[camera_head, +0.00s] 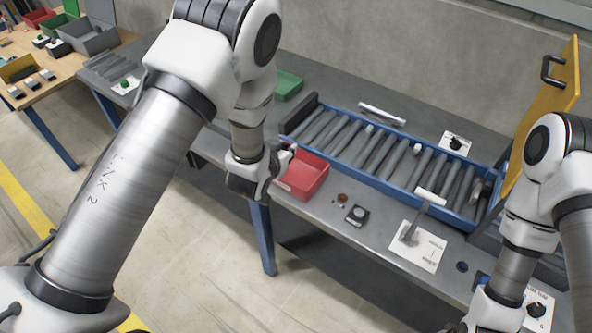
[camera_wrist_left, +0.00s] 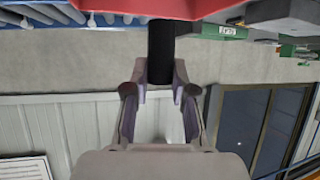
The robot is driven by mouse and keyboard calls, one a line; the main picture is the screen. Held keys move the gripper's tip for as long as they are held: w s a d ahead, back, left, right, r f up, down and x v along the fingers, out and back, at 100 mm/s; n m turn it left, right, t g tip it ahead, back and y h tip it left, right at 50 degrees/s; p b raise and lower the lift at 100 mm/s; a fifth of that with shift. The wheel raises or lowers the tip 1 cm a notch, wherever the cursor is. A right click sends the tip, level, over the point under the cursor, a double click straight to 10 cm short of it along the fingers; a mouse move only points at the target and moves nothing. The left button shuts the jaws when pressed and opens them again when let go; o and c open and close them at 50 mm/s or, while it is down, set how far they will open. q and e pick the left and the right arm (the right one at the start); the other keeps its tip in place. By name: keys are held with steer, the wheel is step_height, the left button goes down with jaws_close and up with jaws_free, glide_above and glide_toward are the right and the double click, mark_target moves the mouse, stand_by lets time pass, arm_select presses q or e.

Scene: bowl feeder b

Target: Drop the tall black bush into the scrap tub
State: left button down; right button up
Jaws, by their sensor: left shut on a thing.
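The tall black bush (camera_wrist_left: 160,48) is a dark cylinder, held between the fingers of my left gripper (camera_wrist_left: 160,85) in the left wrist view. In the head view my left gripper (camera_head: 268,172) is at the left side of a red tub (camera_head: 303,177), near its rim; I cannot make out the bush there. I take this red tub as the scrap tub. It also shows at the top of the left wrist view (camera_wrist_left: 130,7), beyond the bush. My right gripper (camera_head: 480,322) is partly cut off at the bottom right of the head view; its fingers are unclear.
A blue feeder tray (camera_head: 375,178) with grey ribs lies behind the tub. A yellow panel with a handle (camera_head: 545,105) stands at the right. A green bin (camera_head: 287,85) is at the back. Small parts and a white card (camera_head: 417,246) lie on the grey bench.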

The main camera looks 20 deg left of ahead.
arm_select(q)
steer(key=f+b, duration=0.1)
steer(key=f, duration=0.1)
steer(key=w+f+b, duration=0.1)
steer(key=f, duration=0.1)
steer(key=shift+w+f, duration=0.1)
steer(key=shift+f, duration=0.25)
steer(key=shift+s+r, duration=0.25)
steer(key=shift+r, duration=0.05)
steer(key=c, duration=1.1)
jaws_free()
steer(key=shift+o, duration=1.1)
steer(key=shift+w+f, duration=0.1)
steer(key=shift+f, duration=0.05)
arm_select(e)
steer(key=f, duration=0.3)
steer(key=shift+w, duration=0.4)
arm_select(q)
steer(key=d+v, duration=0.1)
steer(key=v, duration=1.1)
steer(key=shift+a, duration=0.5)
